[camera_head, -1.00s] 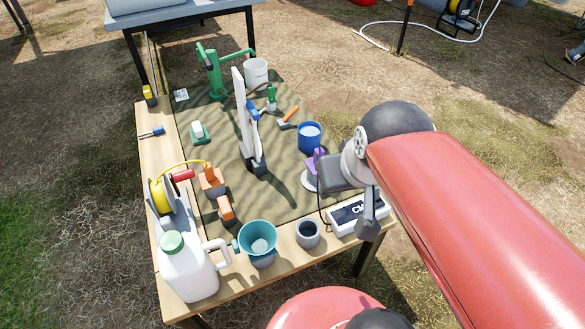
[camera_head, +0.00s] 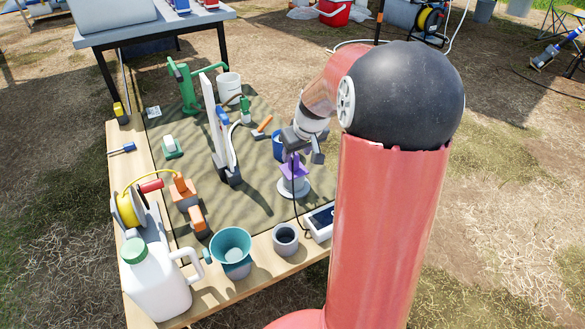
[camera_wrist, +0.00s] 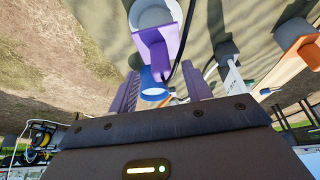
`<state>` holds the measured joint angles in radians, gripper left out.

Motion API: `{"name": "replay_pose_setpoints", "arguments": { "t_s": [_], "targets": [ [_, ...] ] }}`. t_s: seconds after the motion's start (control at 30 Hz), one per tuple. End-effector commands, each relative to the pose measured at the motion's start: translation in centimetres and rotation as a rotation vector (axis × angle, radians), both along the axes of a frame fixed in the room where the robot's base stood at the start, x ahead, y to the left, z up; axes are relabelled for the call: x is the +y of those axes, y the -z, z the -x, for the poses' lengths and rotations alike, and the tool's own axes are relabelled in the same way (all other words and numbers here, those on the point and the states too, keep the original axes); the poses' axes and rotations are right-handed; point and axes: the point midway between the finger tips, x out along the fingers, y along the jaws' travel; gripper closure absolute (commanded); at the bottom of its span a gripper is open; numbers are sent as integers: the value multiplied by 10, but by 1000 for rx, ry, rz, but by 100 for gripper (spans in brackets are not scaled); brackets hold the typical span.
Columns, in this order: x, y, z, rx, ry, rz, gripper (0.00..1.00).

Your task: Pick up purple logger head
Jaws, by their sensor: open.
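The purple logger head (camera_head: 293,168) stands upright on a round white base (camera_head: 293,188) near the right edge of the mat. A dark cable runs down beside it. My gripper (camera_head: 304,148) is open and close to the top of the logger head, partly overlapping it in the head view. In the wrist view the logger head (camera_wrist: 158,46) shows large ahead, roughly centred between the two spread fingers of my gripper (camera_wrist: 160,88). The white base (camera_wrist: 153,14) is behind it. I cannot tell whether the fingers touch it.
A blue cup (camera_head: 278,147) is close behind the logger head. Bare mat (camera_head: 262,205) lies between.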

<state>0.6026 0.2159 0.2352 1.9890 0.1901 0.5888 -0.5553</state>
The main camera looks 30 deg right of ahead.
Motion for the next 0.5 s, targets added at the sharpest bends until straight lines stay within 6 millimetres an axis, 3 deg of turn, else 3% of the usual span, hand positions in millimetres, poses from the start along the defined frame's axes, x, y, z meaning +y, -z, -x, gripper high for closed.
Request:
{"name": "replay_pose_setpoints", "arguments": {
  "t_s": [0.3,0.5],
  "targets": [
    [2,39,-23,3,-2,-2,51],
    [2,45,-26,0,0,0,51]
  ]
}}
